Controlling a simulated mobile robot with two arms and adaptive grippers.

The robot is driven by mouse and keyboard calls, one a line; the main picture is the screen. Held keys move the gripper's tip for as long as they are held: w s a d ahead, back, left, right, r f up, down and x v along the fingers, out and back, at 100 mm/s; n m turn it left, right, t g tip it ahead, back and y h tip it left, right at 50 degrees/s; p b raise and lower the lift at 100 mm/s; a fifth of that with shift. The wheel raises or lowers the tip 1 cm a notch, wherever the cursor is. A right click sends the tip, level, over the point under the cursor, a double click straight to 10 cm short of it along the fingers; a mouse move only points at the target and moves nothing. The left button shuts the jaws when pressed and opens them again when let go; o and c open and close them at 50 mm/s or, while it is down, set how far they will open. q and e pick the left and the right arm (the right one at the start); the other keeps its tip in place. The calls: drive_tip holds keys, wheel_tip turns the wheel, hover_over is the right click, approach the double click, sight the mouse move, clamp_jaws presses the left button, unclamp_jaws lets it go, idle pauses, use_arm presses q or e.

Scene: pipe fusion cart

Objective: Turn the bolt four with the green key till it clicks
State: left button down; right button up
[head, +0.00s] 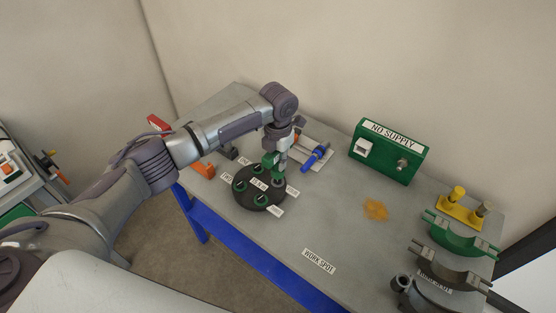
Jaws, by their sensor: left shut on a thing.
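My left gripper (280,151) points down over the black round bolt plate (245,203) on the grey table. It is shut on the green key (270,162), whose lower end is at the far right part of the plate. I cannot tell whether the key is seated on a bolt there. Green-ringed bolts show on the plate, one at the left (238,185) and one at the front (260,199). White labels lie around the plate, too small to read, so I cannot tell which bolt is four. My right gripper is not in view.
An orange block (204,170) is at left. A green "NO SUPPLY" box (388,152) stands at the back. Green and grey clamps (463,240) are at right.

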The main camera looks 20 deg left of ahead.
use_arm(q)
drive_tip(key=shift+r, duration=0.15)
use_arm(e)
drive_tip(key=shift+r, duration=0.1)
use_arm(q)
drive_tip(key=shift+r+p, duration=0.85)
drive_tip(key=shift+r, duration=0.05)
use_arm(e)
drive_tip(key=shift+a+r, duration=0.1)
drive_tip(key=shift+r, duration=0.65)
